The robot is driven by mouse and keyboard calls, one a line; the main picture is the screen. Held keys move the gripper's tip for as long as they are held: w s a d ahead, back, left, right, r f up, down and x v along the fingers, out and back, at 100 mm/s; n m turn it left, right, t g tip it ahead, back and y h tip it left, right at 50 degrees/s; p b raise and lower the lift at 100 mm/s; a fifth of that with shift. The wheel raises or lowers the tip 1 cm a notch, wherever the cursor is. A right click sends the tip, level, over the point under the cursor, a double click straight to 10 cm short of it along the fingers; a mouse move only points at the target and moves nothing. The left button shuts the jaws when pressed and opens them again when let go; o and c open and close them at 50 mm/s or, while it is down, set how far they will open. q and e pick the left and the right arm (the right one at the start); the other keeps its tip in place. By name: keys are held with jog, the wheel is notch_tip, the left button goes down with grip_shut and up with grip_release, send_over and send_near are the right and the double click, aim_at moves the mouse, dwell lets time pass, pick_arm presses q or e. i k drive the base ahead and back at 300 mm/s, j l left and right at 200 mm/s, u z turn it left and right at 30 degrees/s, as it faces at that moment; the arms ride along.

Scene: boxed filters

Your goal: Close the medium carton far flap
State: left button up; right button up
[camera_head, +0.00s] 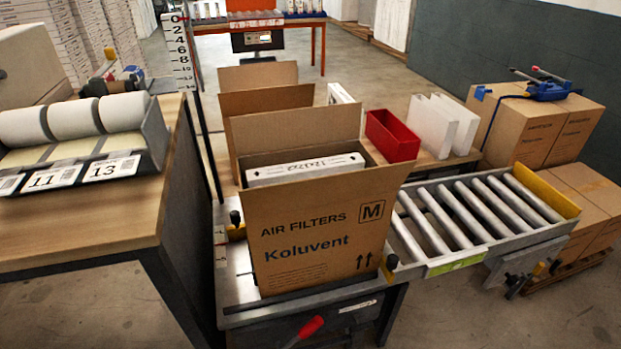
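The medium carton (322,235), brown and marked "M", "AIR FILTERS" and "Koluvent", stands upright on a metal bench. Its top is open. A white boxed filter (305,169) sits inside near the top. The far flap (297,128) appears to stand up behind the filter, with its top edge well above the opening. The states of the side flaps are hard to tell from this angle. Neither of my grippers shows in the head view.
More open brown cardboard (265,101) stands behind the carton. A red bin (392,136) and white filters (443,126) stand behind right. A roller conveyor (478,213) adjoins on the right. A wooden table with label rolls (74,117) is at left. Closed cartons (525,128) stand far right.

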aim_at(268, 132)
jog(key=j+u, duration=0.35)
jog(key=i+j+u, duration=0.15)
jog(key=u, duration=0.15)
jog(key=i+j+u, duration=0.15)
jog(key=u, duration=0.2)
jog(key=j, duration=0.1)
